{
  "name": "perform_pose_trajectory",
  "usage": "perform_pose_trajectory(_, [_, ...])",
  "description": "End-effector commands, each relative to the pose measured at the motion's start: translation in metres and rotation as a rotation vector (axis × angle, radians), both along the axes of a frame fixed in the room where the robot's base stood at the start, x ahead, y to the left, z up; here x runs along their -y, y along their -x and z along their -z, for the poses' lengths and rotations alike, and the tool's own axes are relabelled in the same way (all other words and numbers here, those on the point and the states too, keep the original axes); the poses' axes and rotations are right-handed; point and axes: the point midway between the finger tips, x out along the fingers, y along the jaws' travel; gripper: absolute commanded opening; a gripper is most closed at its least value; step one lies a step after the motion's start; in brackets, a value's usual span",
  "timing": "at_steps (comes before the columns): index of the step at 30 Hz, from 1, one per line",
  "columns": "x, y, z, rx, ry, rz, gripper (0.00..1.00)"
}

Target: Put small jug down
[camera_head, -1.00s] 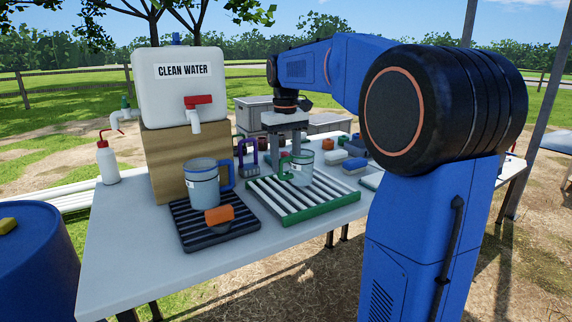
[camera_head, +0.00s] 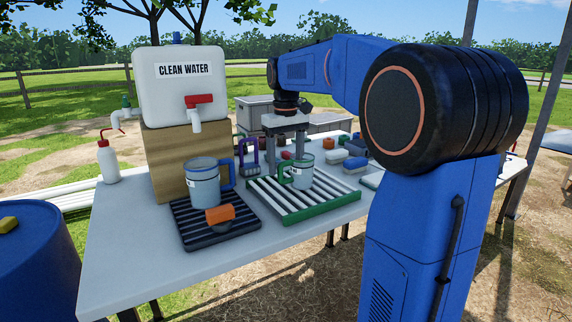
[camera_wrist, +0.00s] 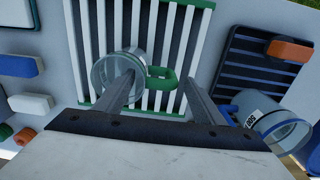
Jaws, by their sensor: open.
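The small jug (camera_head: 302,172) is clear with a green handle and stands upright on the green-edged white slatted rack (camera_head: 328,206). In the wrist view the small jug (camera_wrist: 133,72) shows from above, its green handle (camera_wrist: 165,82) pointing right. My gripper (camera_head: 287,146) is open above the rack, just behind the jug in the head view. In the wrist view my gripper's fingers (camera_wrist: 158,90) are spread wide, one overlapping the jug and one to the right of the handle. Whether either finger touches the jug cannot be told.
The clean water container (camera_head: 182,85) stands behind on a wooden block. Several small blocks (camera_head: 355,165) lie to the right.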

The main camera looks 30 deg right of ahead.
Motion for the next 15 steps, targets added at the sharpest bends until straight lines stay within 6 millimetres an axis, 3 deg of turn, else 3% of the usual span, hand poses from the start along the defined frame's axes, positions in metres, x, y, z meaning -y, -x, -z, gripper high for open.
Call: perform_pose_trajectory(15, [-0.001,0.0,-0.09,0.002,0.0,0.0,0.63])
